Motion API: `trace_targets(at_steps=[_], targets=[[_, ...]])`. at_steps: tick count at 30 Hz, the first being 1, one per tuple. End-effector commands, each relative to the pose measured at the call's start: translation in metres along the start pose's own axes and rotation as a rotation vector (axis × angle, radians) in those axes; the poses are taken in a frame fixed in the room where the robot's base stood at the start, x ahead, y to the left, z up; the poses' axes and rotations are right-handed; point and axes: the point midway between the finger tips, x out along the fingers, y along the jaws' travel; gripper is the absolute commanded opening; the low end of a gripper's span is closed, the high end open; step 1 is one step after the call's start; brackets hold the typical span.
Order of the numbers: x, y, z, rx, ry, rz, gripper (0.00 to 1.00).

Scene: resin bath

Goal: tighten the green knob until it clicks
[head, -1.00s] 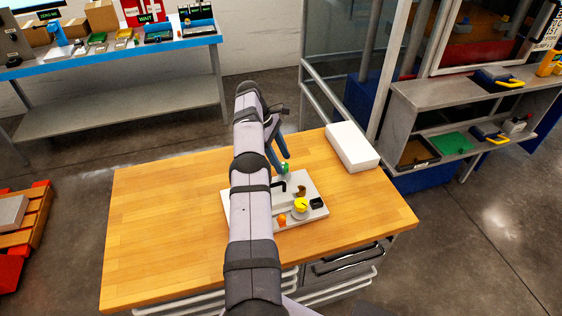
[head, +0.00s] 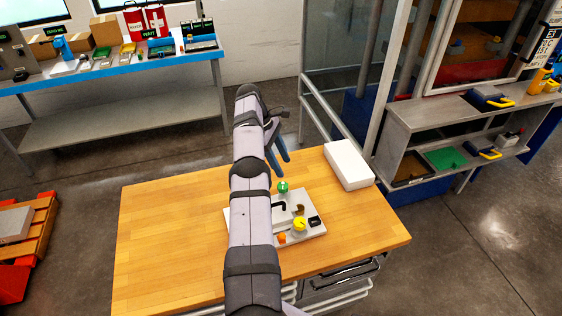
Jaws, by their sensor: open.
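The green knob (head: 283,187) stands at the far edge of a pale panel (head: 312,232) on the wooden table. My gripper (head: 282,161) is above and beyond the knob in the picture, with its blue fingers pointing down. The fingers are apart and hold nothing, and the knob shows clear of them. My arm crosses in front of the panel and hides its left part.
The panel also carries a yellow knob (head: 299,224), an orange piece (head: 281,238), a black hook-shaped handle (head: 279,206) and a small black part (head: 314,221). A white box (head: 348,165) lies behind it to the right. The table's left side is clear.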

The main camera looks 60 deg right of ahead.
Motion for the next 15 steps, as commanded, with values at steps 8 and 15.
trace_targets(at_steps=[8, 15], targets=[[0.003, 0.0, -0.002, -0.001, 0.0, 0.0, 0.49], [-0.02, 0.011, -0.011, 0.01, 0.032, 0.076, 0.49]])
